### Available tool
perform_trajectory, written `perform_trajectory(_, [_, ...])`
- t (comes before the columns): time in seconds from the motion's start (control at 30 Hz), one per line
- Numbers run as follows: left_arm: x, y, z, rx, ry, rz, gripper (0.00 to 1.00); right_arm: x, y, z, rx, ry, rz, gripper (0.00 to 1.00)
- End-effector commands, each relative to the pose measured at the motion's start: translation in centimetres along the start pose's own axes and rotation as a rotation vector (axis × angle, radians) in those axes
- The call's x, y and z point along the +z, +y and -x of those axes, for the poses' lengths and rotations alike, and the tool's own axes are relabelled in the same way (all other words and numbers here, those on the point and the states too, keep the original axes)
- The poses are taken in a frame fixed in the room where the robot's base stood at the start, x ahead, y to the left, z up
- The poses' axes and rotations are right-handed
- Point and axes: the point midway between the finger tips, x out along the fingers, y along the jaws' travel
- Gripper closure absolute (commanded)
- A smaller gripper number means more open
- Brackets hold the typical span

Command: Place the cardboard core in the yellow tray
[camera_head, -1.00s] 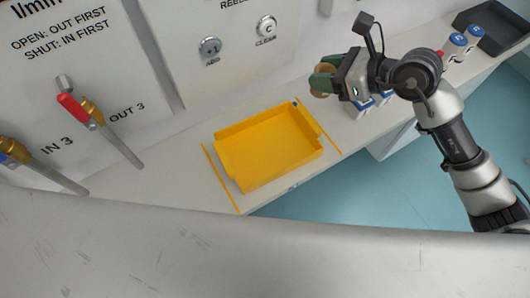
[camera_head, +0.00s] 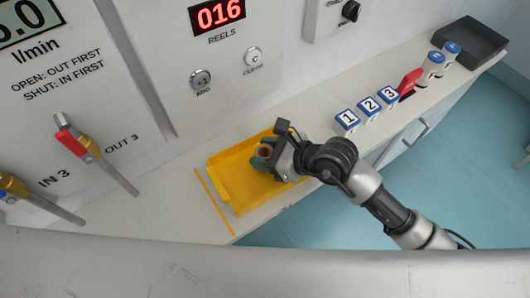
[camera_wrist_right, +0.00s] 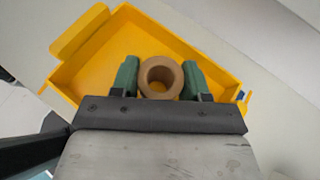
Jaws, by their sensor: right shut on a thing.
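The cardboard core (camera_wrist_right: 161,77) is a short brown tube, seen end-on in the right wrist view. It sits between the two green fingers of my right gripper (camera_wrist_right: 160,80), which is shut on it. In the head view the core (camera_head: 265,151) and my right gripper (camera_head: 264,157) are over the yellow tray (camera_head: 226,172), near its back right part. I cannot tell whether the core touches the tray floor. My left gripper is not in view.
Blocks marked 1, 2 and 3 (camera_head: 368,106) stand on the counter to the right, with a red piece (camera_head: 409,81), two blue-topped containers (camera_head: 433,63) and a dark bin (camera_head: 470,43) beyond. The panel wall carries an ADD button (camera_head: 201,79) and valves (camera_head: 75,137).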

Motion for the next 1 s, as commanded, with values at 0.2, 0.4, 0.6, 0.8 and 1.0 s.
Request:
perform_trajectory(0.2, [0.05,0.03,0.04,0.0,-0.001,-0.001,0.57,-1.03,-0.02,-0.55,0.0,0.0,0.001,0.78])
perform_trajectory(0.4, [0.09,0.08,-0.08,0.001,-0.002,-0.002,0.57,-1.13,-0.03,-0.61,0.0,-0.001,0.0,0.78])
perform_trajectory(0.6, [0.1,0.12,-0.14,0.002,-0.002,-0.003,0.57,-1.22,-0.04,-0.65,0.0,-0.001,0.0,0.35])
perform_trajectory(0.8, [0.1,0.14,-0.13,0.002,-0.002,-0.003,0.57,-1.21,-0.03,-0.65,0.0,-0.001,0.0,0.29])
perform_trajectory(1.0, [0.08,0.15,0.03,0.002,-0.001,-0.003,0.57,-0.99,-0.06,-0.18,-0.001,0.0,0.001,0.29])
